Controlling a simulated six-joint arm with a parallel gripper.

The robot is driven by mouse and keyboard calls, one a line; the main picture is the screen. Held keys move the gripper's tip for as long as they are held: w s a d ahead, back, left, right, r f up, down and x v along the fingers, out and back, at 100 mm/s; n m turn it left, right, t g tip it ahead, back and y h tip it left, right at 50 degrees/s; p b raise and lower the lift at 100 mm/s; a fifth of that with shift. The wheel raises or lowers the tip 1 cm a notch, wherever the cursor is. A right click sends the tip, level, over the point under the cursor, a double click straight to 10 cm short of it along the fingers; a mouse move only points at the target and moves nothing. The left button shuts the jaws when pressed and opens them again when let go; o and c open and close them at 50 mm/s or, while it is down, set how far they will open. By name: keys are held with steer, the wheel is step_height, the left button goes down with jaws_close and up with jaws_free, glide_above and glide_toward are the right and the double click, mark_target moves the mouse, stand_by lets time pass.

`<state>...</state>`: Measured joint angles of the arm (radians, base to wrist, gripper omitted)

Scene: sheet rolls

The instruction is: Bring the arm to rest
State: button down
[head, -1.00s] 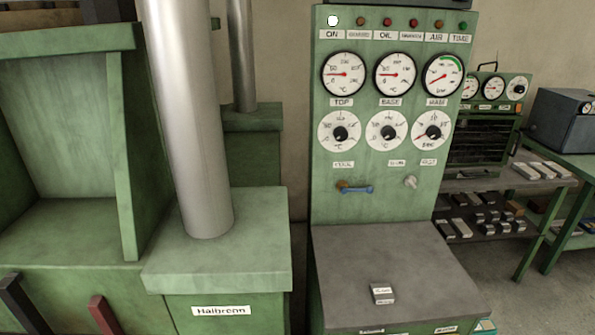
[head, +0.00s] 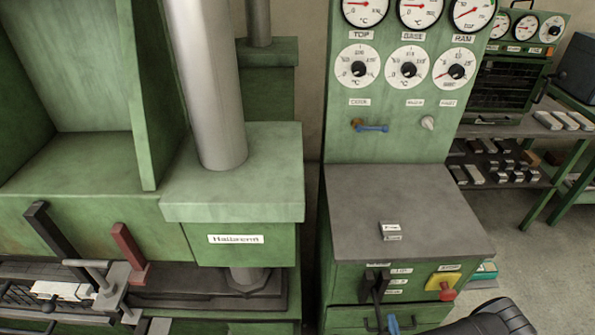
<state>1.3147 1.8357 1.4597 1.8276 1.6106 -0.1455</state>
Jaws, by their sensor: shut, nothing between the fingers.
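My gripper does not show in the head view, so its place and its pose cannot be seen. The task names no other object.
A green press with a steel column (head: 207,90) stands left, above a grille bed (head: 45,290) with black (head: 50,232) and red (head: 127,245) levers. A control cabinet (head: 395,205) with gauges stands centre right. A shelf (head: 510,165) holds small blocks.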

steer(key=shift+w, duration=0.7)
steer(key=c, duration=0.9)
jaws_free()
steer(key=shift+a, duration=0.1)
steer(key=o, duration=0.4)
steer(key=shift+r, duration=0.1)
steer(key=o, duration=0.5)
steer(key=s+d+r, duration=0.2)
steer(key=d, duration=0.1)
steer(key=shift+d+r, duration=0.15)
steer(key=s+d+r, duration=0.6)
steer(key=s+r, duration=0.1)
steer(key=s, duration=0.3)
steer(key=s+d+r, duration=0.5)
steer(key=s+r, duration=0.2)
steer(key=s, duration=0.2)
steer(key=w, duration=0.9)
steer(key=shift+w+f, duration=0.3)
